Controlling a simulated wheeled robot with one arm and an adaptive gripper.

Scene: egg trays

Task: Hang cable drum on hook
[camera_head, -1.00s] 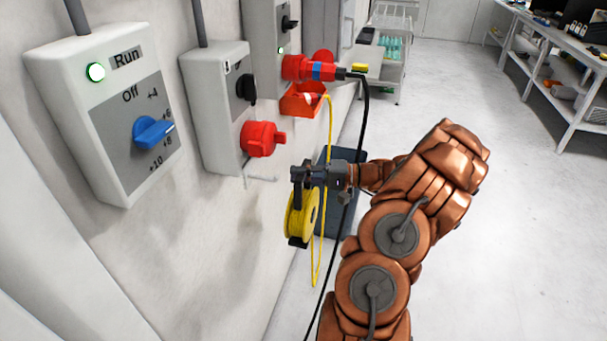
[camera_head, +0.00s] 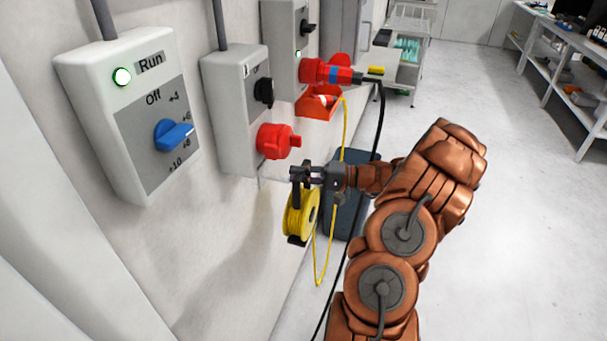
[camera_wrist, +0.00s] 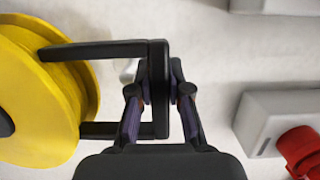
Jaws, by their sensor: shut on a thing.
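The cable drum (camera_head: 299,216) is a yellow spool with a black frame and handle. My gripper (camera_head: 305,174) is shut on its handle, and the drum hangs below the fingers near the wall. In the wrist view the yellow drum (camera_wrist: 38,100) is at the left, and my gripper (camera_wrist: 160,97) has its two fingers on either side of the black handle bar (camera_wrist: 159,62). A small pale piece, seemingly the wall hook (camera_wrist: 127,72), shows behind the handle frame. In the head view the hook is mostly hidden behind my gripper, below the red socket.
A grey box with a red socket (camera_head: 274,141) is on the wall just above my gripper. A switch box with a blue knob (camera_head: 172,135) is further left. A yellow cable (camera_head: 319,265) and a black cable (camera_head: 350,240) hang close by. Open floor lies right.

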